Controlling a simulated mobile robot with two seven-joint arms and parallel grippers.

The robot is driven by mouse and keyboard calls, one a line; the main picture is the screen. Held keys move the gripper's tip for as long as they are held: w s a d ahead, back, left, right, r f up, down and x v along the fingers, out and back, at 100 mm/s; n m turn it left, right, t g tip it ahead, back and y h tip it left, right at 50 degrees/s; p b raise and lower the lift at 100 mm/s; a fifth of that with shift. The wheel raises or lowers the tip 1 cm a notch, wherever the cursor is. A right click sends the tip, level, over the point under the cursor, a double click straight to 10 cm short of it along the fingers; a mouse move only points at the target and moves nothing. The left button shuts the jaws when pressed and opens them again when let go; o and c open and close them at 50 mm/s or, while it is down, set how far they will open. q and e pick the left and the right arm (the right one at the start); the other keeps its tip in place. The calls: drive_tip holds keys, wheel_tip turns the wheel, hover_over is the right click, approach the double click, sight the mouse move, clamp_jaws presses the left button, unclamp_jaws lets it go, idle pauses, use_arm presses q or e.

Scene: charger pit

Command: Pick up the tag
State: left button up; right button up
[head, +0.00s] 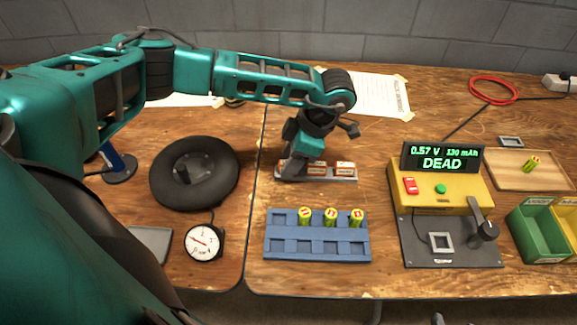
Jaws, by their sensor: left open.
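A low grey holder (342,179) stands on the wooden bench near the middle. It carries small white-and-red tags; one tag (345,169) shows clear at its right end, and another tag (317,168) shows beside my left gripper. My left gripper (297,168) is open and points down over the left part of the holder. The gripper and wrist hide that part, so I cannot tell whether a tag lies between the fingers. My right gripper is not in view.
A blue rack (318,247) with several green-yellow batteries stands in front. A yellow tester (442,190) reading DEAD, a wooden tray (510,173) and green and yellow bins (541,233) are at right. A black wheel (194,172) and a gauge (204,242) are at left.

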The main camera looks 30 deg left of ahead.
use_arm(q)
clamp_jaws()
idle(0.4)
drive_tip(key=shift+r, duration=0.2)
